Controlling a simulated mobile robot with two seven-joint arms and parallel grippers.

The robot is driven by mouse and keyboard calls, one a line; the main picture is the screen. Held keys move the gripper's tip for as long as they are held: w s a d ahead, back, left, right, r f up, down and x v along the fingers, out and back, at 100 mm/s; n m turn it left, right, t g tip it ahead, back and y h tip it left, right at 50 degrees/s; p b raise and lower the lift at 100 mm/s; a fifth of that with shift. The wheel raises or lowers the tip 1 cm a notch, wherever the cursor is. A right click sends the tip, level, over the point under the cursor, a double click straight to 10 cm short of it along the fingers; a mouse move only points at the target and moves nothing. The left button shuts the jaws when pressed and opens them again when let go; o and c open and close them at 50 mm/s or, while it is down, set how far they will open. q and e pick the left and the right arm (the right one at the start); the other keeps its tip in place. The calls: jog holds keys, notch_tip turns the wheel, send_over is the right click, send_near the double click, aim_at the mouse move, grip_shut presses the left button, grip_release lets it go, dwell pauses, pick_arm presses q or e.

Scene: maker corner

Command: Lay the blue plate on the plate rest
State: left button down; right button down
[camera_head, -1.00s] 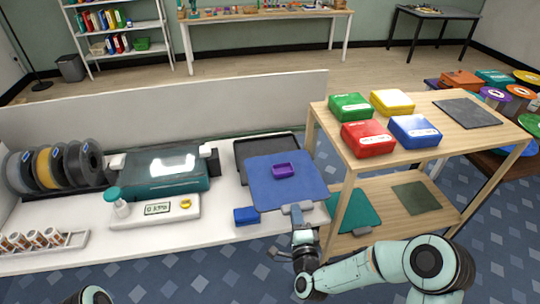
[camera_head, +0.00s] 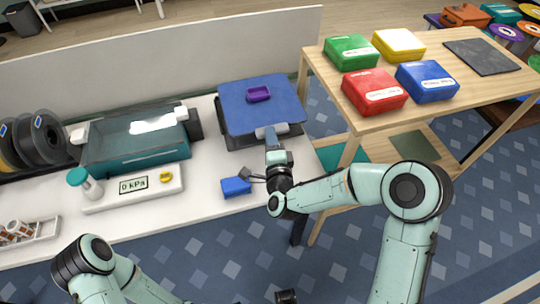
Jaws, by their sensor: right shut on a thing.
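The blue plate (camera_head: 240,105) is a flat square with a small purple tray (camera_head: 259,93) on top. My right gripper (camera_head: 271,133) is shut on the plate's near edge, reaching it from the front. The plate lies over a dark, flat rest (camera_head: 233,142) on the white bench, covering most of it. Only the rest's dark near and side edges show. I cannot tell whether the plate touches it or hovers just above.
A blue block (camera_head: 236,186) sits on the bench in front of the plate. A teal machine (camera_head: 137,150) and a pressure display (camera_head: 133,184) stand left. A wooden shelf table (camera_head: 455,103) with red, green, yellow and blue boxes stands right. A low partition (camera_head: 190,60) runs behind.

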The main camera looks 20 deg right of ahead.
notch_tip(320, 180, down, 10)
jog(key=shift+w+r+b, duration=0.1)
jog(key=shift+r+b, duration=0.15)
jog(key=shift+b, duration=0.1)
jog(key=shift+f, duration=0.1)
jog(key=c, duration=1.4)
grip_release()
jog(key=shift+f, duration=0.15)
jog(key=o, duration=0.4)
